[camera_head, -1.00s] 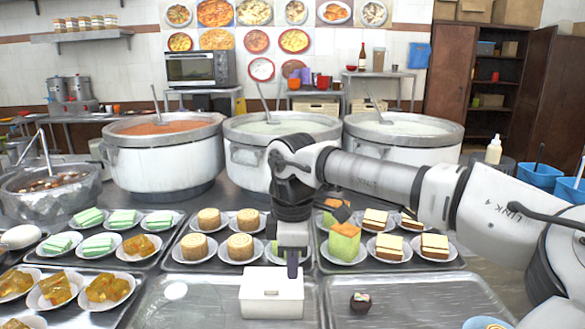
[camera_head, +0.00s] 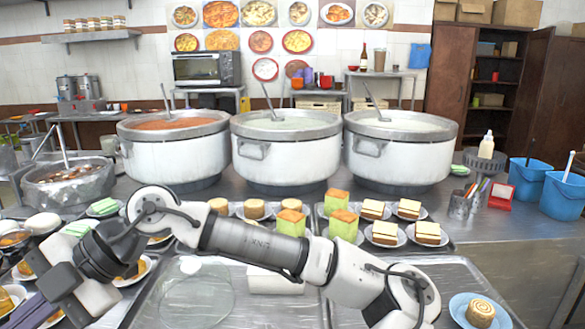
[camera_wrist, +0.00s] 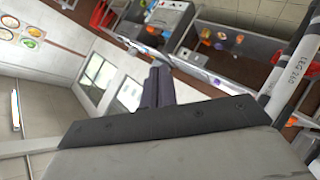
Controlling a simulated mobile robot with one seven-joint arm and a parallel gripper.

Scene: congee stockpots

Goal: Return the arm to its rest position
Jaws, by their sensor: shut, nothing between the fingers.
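My arm (camera_head: 250,245) reaches across the front of the counter to the left in the head view. My gripper (camera_wrist: 157,88) is shut and empty, its dark fingers together in the wrist view. In the head view the hand is at the lower left, above plates of food, and its fingertips cannot be made out.
Three large stockpots (camera_head: 287,160) stand at the back of the counter. Plated cakes (camera_head: 384,231) sit behind the forearm. A pot of dark food (camera_head: 70,183) is at left. A rolled cake (camera_head: 480,312) and blue buckets (camera_head: 563,195) are at right. Counter at right is partly clear.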

